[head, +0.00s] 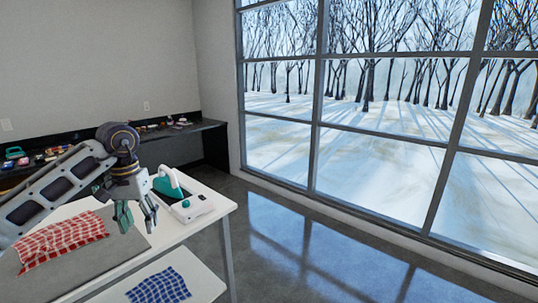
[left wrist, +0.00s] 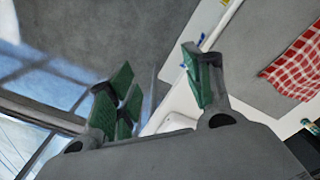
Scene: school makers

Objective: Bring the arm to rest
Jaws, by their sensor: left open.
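My left arm comes in from the left in the head view, over a white table (head: 205,229). My left gripper (head: 137,219) hangs from it, fingers pointing down, open and empty. In the left wrist view its green-padded fingers (left wrist: 160,92) stand apart with nothing between them. My right gripper is not in view.
A red checked cloth (head: 62,240) lies on a grey mat (head: 100,259) on the table. A white and teal machine (head: 183,200) stands close beside the gripper. A blue checked cloth (head: 158,287) lies on a lower white surface. Open floor (head: 320,250) stretches right, towards large windows.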

